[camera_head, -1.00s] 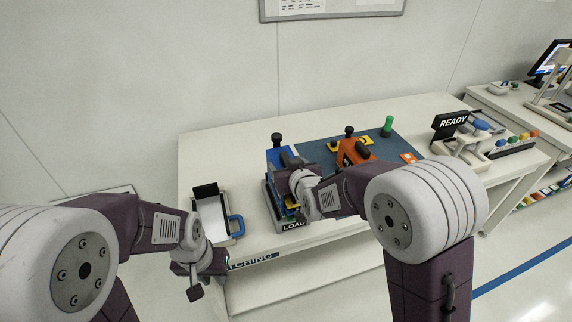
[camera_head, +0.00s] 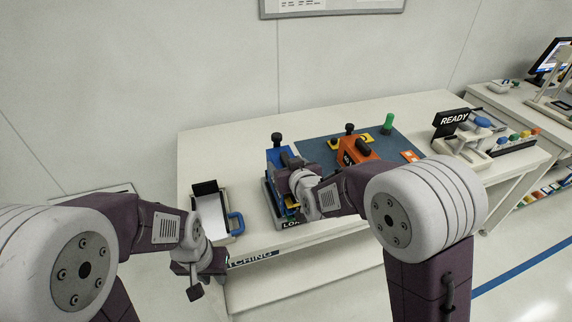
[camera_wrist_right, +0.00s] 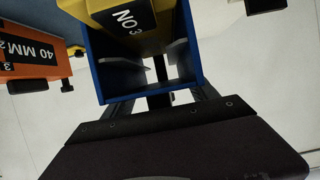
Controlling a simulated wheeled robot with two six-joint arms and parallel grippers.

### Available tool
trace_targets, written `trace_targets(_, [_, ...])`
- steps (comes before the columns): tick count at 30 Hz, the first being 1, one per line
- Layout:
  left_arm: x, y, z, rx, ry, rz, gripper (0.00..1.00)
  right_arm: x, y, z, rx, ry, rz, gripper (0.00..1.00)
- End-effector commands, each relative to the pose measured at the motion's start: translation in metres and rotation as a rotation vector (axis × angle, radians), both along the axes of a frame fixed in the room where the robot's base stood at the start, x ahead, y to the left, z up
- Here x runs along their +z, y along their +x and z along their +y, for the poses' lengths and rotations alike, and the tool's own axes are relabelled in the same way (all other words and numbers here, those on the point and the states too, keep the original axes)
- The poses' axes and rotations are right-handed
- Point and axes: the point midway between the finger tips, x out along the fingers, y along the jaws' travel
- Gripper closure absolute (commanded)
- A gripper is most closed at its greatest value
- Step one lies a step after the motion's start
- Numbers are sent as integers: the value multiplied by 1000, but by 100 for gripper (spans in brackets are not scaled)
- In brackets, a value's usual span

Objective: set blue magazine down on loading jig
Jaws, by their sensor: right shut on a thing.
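The blue magazine (camera_head: 275,158) is at the loading jig (camera_head: 291,224), whose front label is partly covered by my right arm. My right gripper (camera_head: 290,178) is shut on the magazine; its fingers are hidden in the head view. In the right wrist view the blue magazine (camera_wrist_right: 112,84) shows its open end with inner slots and a yellow block (camera_wrist_right: 122,14) marked "NO 3". I cannot tell whether its underside touches the jig. My left gripper (camera_head: 194,290) hangs by the table's front left edge, away from the magazine; its jaw opening is unclear.
An orange magazine (camera_head: 356,152) stands on a blue-grey mat (camera_head: 317,150) to the right, close to the blue one; its label shows in the right wrist view (camera_wrist_right: 30,58). A white tray with a blue handle (camera_head: 237,224) is at left. A READY sign (camera_head: 453,120) stands further right.

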Motion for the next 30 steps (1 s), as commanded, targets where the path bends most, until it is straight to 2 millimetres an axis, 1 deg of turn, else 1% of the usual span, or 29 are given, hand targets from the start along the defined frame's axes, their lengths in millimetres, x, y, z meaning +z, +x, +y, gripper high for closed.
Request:
trace_targets(2, [-1,0,0,0,0,0,77,1,1,0,0,2,-5,100])
trace_targets(19, [-16,0,0,0,0,0,77,-15,1,0,0,2,-5,100])
trace_targets(26, [-15,0,0,0,0,0,77,-14,0,0,0,1,-4,100])
trace_targets(27, [-15,0,0,0,0,0,77,-14,0,0,0,1,-4,22])
trace_targets(28, [-15,0,0,0,0,0,77,-14,0,0,0,1,-4,14])
trace_targets(29, [-15,0,0,0,0,0,77,-14,0,0,0,1,-3,7])
trace_targets(30, [-15,0,0,0,0,0,77,-14,0,0,0,1,-3,7])
